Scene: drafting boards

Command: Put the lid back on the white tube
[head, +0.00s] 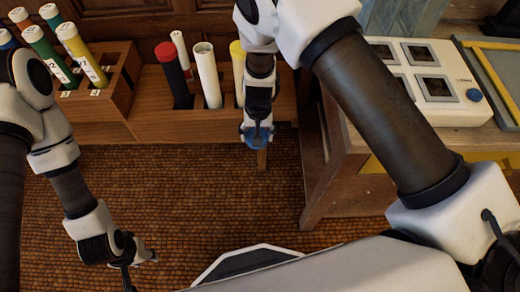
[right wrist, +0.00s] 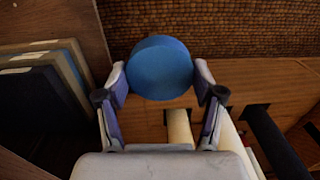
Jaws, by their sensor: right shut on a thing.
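The white tube (head: 207,75) stands tilted in the wooden rack, its top open and bare. My right gripper (head: 257,132) is shut on a blue round lid (right wrist: 161,68), held in front of the rack and to the right of the white tube, apart from it. In the right wrist view the lid sits between both fingers. The lid also shows in the head view (head: 259,137). My left gripper (head: 142,268) is empty over the carpet at lower left, its fingers spread apart.
A raised rack section (head: 112,100) holds several capped tubes at left. A wooden table (head: 345,165) stands at right.

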